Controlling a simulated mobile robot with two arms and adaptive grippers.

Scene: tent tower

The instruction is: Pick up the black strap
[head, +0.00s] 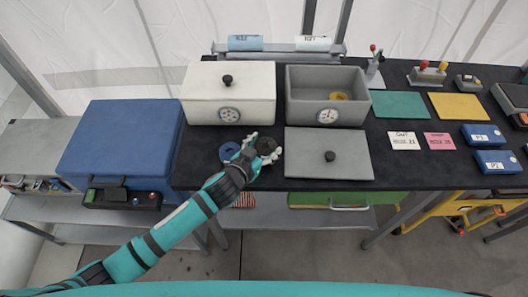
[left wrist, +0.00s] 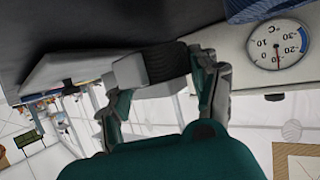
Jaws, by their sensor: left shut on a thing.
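My left gripper (head: 262,148) is over the black tabletop, in front of the white box with the dial. In the left wrist view the two fingers (left wrist: 166,65) are shut on a dark, ribbed roll, which I take to be the black strap (left wrist: 167,60). In the head view the fingers hide most or all of it. Whether it still touches the tabletop I cannot tell. My right gripper is in neither view.
A blue roll (head: 229,152) lies just left of my left gripper. The white box (head: 205,98) stands behind it. An open grey box (head: 305,82) holding a yellow roll (head: 340,96) is to the right, with a grey lid (head: 300,160) in front. A blue case (head: 120,140) stands left.

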